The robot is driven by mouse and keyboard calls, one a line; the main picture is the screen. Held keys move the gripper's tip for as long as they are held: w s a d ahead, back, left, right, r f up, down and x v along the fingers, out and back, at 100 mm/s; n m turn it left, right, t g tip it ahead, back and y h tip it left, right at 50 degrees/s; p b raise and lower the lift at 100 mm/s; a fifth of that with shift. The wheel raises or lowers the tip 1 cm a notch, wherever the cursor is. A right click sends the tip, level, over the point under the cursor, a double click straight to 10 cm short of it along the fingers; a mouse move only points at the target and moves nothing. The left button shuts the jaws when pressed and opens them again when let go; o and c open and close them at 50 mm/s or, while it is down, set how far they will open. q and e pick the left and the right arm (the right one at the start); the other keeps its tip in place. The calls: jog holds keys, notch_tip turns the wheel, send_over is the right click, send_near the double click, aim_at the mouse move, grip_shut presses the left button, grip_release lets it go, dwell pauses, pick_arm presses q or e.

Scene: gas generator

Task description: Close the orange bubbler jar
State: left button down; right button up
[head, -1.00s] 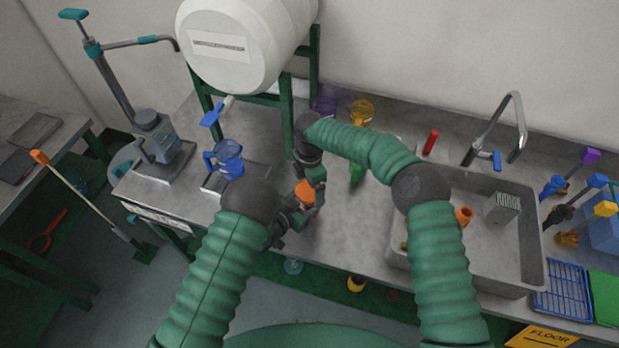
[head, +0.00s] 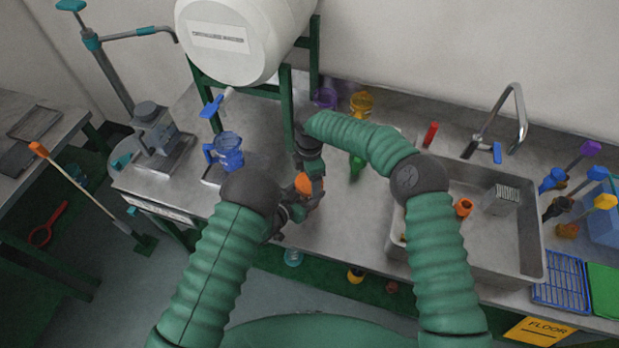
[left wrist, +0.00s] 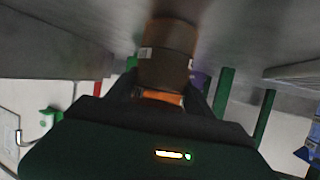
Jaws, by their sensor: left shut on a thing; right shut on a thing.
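The orange bubbler jar (head: 304,184) is between my two grippers over the middle of the counter, partly hidden by them. In the left wrist view, a brown-orange cylinder (left wrist: 165,55) with an orange band (left wrist: 162,97) sits between the dark fingers. My left gripper (head: 290,212) is shut on the jar from the lower left. My right gripper (head: 313,176) comes down from above and is shut at the orange part. What exactly it holds, and how lid and jar meet, is hidden.
A blue jug (head: 228,152) stands left under the white tank (head: 225,45). Purple (head: 325,97) and yellow (head: 362,103) vessels stand at the back, with a green item (head: 357,167) nearer. The sink (head: 520,250) at right holds an orange cup (head: 464,207).

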jog(key=m, duration=0.5)
jog(key=shift+w, duration=0.1)
jog(key=m, duration=0.5)
jog(key=shift+a, duration=0.15)
jog(key=o, duration=1.3)
jog(key=shift+o, duration=1.3)
jog(key=shift+r, duration=2.3)
